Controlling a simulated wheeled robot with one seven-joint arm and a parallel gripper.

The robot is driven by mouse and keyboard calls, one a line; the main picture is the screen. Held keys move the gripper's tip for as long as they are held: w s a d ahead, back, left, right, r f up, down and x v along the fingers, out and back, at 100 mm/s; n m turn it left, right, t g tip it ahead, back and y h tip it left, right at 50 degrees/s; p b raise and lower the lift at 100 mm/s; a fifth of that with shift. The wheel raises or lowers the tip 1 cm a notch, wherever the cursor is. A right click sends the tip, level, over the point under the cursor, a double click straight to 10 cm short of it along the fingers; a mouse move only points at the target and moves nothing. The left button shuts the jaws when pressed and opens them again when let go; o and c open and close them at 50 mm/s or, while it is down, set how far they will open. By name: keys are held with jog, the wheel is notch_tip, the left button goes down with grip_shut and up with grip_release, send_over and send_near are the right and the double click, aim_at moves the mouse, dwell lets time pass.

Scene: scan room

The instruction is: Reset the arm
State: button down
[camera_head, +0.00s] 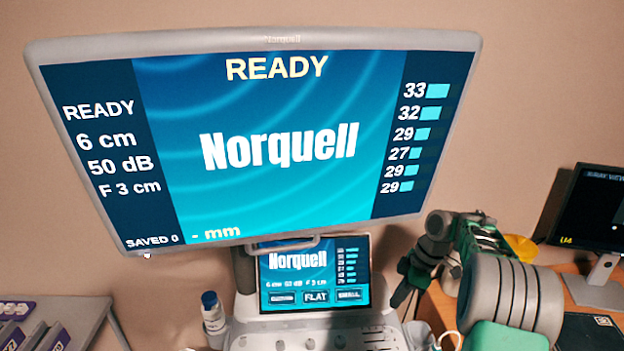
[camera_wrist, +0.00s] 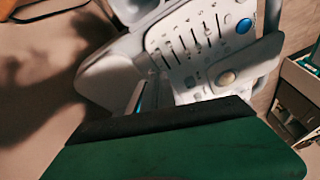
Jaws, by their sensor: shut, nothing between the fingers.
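My arm shows at the right of the head view, with grey ringed links and green parts, bent beside the ultrasound machine. In the wrist view a wide green part with a black edge, my gripper (camera_wrist: 165,122), fills the bottom of the picture. It is shut with nothing held. The separate fingertips cannot be made out. Beyond it, the grey control panel (camera_wrist: 190,75) of the machine shows with slider rows and a blue knob (camera_wrist: 244,26). In the head view the arm hides part of the desk.
A large monitor (camera_head: 280,150) reading READY hangs over a smaller touch screen (camera_head: 315,273). A bottle (camera_head: 212,312) stands left of the panel. A grey rack (camera_head: 75,310) is at the left. A wooden desk (camera_head: 437,305) with a dark monitor (camera_head: 592,215) and a yellow item (camera_head: 521,247) is at the right.

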jog(key=f+m, duration=0.1)
jog(key=m, duration=0.2)
jog(key=m+g, duration=0.1)
jog(key=m, duration=0.6)
send_over(398, 345)
notch_tip(398, 345, down, 6)
jog(key=shift+w+f, duration=0.1)
jog(key=s+m, duration=0.1)
jog(key=s, duration=0.1)
jog(key=s+m, duration=0.4)
jog(key=shift+s+a+f+h, duration=0.1)
jog(key=shift+f+h, duration=0.15)
jog(key=shift+h, duration=0.15)
jog(key=s, duration=0.1)
jog(key=s+r+m, duration=0.1)
jog(key=s+a+m, duration=0.1)
jog(key=shift+s+r+g+h, duration=0.3)
jog(key=shift+s+r+h, duration=0.05)
jog(key=shift+h, duration=0.05)
jog(key=s+a+r+t+h, duration=0.1)
jog(key=s+a+r+h, duration=0.1)
jog(key=s+a+r, duration=0.45)
jog(key=a+r+n+t, duration=0.2)
jog(key=a+r+t, duration=0.2)
jog(key=r, duration=0.6)
jog(key=shift+w+a+r+n+t, duration=0.2)
jog(key=shift+a+r+n+t, duration=0.15)
jog(key=shift+a, duration=0.4)
jog(key=shift+s, duration=0.1)
